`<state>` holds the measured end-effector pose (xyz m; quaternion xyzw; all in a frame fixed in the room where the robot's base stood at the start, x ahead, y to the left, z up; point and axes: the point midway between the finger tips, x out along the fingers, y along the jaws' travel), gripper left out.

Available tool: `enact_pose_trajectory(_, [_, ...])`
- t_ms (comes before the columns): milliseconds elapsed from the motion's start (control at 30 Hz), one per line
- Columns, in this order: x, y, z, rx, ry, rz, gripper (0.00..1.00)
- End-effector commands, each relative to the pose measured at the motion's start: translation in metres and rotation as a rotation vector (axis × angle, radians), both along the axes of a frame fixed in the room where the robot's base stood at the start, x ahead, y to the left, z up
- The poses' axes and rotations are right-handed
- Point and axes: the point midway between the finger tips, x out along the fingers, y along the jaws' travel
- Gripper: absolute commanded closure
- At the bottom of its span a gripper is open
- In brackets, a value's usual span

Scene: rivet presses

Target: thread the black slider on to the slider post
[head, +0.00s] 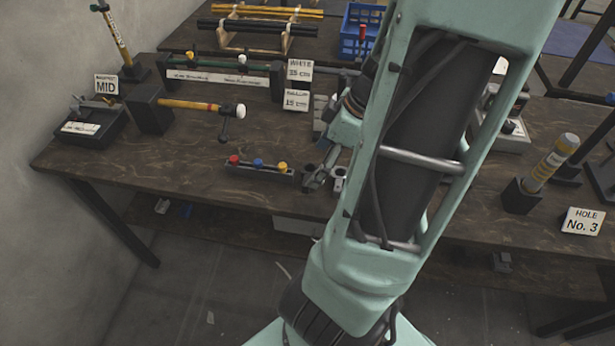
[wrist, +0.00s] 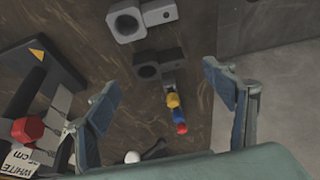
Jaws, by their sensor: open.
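A dark block with a hole (wrist: 160,66), which looks like the black slider, stands on the table. In the head view it (head: 309,170) is beside the row of coloured knobs, partly hidden by my gripper. A light grey block with a hole (wrist: 126,22) stands beside it. My gripper (wrist: 164,98) is open and empty, its fingers apart with the dark block beyond and between them. In the head view my gripper (head: 322,178) is low over the table's front.
A strip with red, blue and yellow knobs (head: 258,167) lies left of the dark block. A horizontal yellow rod with a white end (head: 190,105) juts from a black block. A sign reading WHITE (head: 299,71) stands behind. Bare table (head: 190,165) lies at the front left.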

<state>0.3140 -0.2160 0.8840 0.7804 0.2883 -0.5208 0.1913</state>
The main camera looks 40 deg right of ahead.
Motion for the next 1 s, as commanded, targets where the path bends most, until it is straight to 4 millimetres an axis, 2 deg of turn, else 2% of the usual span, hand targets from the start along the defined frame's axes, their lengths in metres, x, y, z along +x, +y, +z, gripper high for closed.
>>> enact_pose_trajectory(133, [0.004,0.004,-0.011,0.001,0.001,0.003,0.24])
enact_pose_trajectory(400, [0.017,0.014,-0.046,0.001,0.001,0.003,0.24])
enact_pose_trajectory(700, [0.019,0.015,-0.050,-0.003,0.000,0.000,0.24])
enact_pose_trajectory(767, [0.019,0.015,-0.050,-0.003,0.000,0.000,0.28])
enact_pose_trajectory(1000, [0.018,0.015,-0.050,-0.003,0.000,0.000,0.55])
